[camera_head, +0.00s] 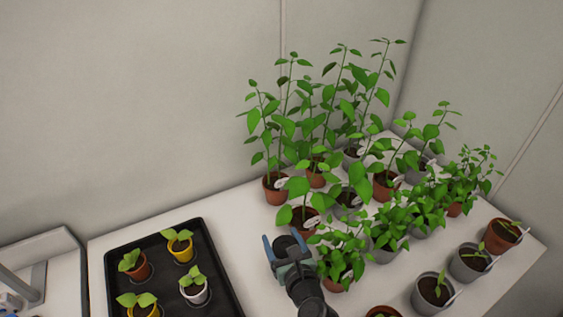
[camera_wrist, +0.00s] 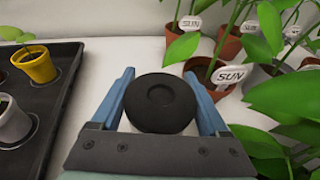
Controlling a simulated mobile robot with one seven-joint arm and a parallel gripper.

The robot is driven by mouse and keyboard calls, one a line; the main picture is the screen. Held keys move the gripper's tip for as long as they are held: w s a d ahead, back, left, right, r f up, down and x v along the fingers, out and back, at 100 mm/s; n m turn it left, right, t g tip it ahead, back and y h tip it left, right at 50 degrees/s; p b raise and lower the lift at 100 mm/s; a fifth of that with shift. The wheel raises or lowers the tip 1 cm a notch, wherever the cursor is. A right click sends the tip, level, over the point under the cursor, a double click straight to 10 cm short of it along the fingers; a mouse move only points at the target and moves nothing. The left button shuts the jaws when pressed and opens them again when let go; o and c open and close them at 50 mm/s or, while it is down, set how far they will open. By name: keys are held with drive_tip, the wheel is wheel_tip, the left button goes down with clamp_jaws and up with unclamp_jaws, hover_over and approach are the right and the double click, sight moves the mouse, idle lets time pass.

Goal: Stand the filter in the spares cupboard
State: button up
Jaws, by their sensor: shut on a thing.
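My gripper (camera_head: 282,240) is over the white bench, between a black tray and the potted plants. In the wrist view its two blue fingers (camera_wrist: 158,76) are closed on the sides of the filter (camera_wrist: 160,103), a black round piece with a shallow round recess in its face. The filter also shows as a dark patch between the fingers in the head view (camera_head: 287,247). Its lower part is hidden, and I cannot tell whether it touches the bench. The spares cupboard is not recognisable in either view.
The black tray (camera_head: 217,268) with several small seedling pots lies left of my gripper. Several leafy potted plants (camera_head: 345,195) crowd close on the right and behind, some with SUN labels (camera_wrist: 230,74). Bare white bench (camera_head: 232,212) lies between. Walls stand behind.

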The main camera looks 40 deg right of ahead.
drive_tip(key=o, duration=1.6)
drive_tip(key=shift+f, duration=0.1)
drive_tip(key=shift+c, duration=0.2)
drive_tip(key=shift+r+p, duration=0.3)
drive_tip(key=v, duration=1.2)
drive_tip(key=shift+f, duration=0.15)
